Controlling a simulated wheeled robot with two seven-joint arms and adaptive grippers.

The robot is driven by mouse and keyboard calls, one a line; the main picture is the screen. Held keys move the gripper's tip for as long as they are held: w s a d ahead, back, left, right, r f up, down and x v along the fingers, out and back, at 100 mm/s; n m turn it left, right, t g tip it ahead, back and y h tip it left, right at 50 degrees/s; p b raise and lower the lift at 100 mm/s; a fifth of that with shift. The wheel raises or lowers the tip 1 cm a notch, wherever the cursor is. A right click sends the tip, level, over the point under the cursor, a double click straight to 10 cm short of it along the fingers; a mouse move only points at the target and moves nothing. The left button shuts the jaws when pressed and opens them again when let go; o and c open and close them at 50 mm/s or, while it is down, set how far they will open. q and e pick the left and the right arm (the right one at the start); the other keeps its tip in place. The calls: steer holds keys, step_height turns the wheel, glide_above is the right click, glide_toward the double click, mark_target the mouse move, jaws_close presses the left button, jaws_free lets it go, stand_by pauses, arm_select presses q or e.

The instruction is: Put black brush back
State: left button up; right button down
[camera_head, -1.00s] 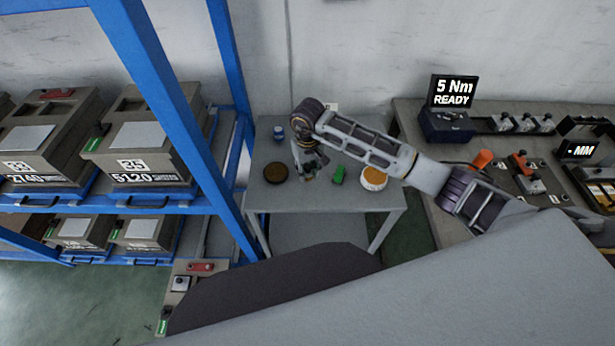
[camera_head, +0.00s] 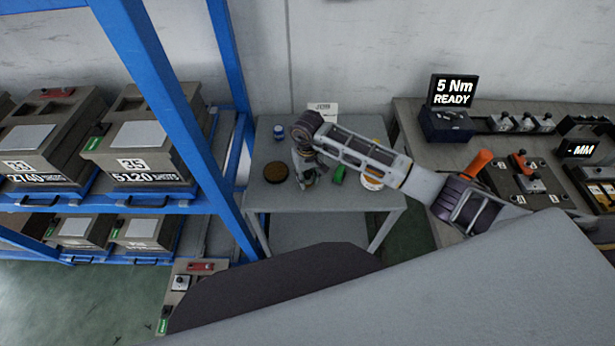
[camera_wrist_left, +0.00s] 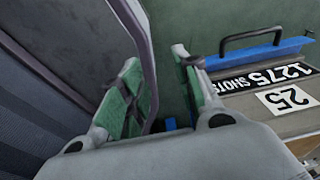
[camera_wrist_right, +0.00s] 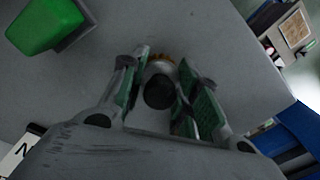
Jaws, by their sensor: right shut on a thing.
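My right gripper (camera_head: 306,181) is over the small grey table, between a dark brown round pad and a green block. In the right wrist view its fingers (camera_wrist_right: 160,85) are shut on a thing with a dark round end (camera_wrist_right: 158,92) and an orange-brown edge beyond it. This looks like the black brush, seen end-on. The fingers hide its sides, and I cannot tell whether it touches the table. My left gripper (camera_wrist_left: 165,75) shows only in its own wrist view, with its green-padded fingers apart and nothing between them.
The grey table (camera_head: 330,219) holds the brown pad (camera_head: 275,172), a blue-and-white jar (camera_head: 279,132), the green block (camera_head: 339,174) and a partly hidden orange-and-white round tin (camera_head: 372,184). A blue rack post (camera_head: 160,90) stands left. A tool bench (camera_head: 420,120) stands right.

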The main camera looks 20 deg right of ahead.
mark_target(307, 173)
steer(key=c, duration=1.1)
jaws_free()
steer(key=shift+o, duration=0.2)
steer(key=shift+r, duration=0.15)
steer(key=shift+r, duration=6)
